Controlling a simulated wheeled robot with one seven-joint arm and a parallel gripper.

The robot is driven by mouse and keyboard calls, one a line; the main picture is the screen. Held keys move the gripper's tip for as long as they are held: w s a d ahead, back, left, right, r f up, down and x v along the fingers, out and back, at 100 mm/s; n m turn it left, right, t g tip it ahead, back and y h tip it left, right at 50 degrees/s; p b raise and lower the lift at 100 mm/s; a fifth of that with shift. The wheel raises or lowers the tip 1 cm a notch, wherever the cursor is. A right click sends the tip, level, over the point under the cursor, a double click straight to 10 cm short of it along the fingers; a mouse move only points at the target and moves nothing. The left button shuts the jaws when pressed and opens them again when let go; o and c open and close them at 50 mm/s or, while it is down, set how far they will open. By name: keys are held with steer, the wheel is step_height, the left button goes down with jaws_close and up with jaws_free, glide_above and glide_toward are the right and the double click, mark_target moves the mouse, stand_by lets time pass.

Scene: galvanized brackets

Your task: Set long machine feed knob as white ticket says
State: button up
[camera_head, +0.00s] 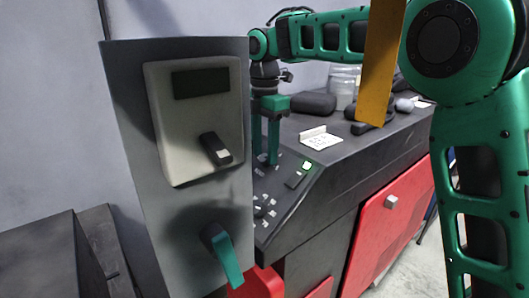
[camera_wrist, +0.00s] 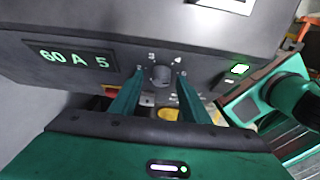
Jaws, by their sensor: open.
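The long machine (camera_head: 345,160) is dark with red doors. Its feed knob (camera_wrist: 160,74) is a dark round knob on the panel in the wrist view, with small white marks around it, too small to read surely. My gripper (camera_head: 267,160) is open, its green fingers pointing down at the panel. In the wrist view its fingertips stand on either side of the knob, with contact unclear. A panel display (camera_wrist: 75,59) reads "60 A 5".
A grey cabinet (camera_head: 125,150) at front left carries a beige box with a dark screen and a lever, plus a green handle (camera_head: 226,258) below. A lit green button (camera_wrist: 238,69) is right of the knob. Dark items and clear jars (camera_head: 343,85) stand on the machine's back.

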steer(key=shift+f, duration=0.4)
steer(key=c, duration=1)
steer(key=shift+r, duration=0.1)
steer(key=shift+s+m+t+y, duration=0.35)
steer(key=shift+m+t, duration=0.35)
steer(key=shift+m, duration=0.3)
steer(key=shift+d+m+t+y, duration=0.15)
steer(key=shift+m+t+y, duration=0.3)
steer(key=shift+m+t, duration=0.65)
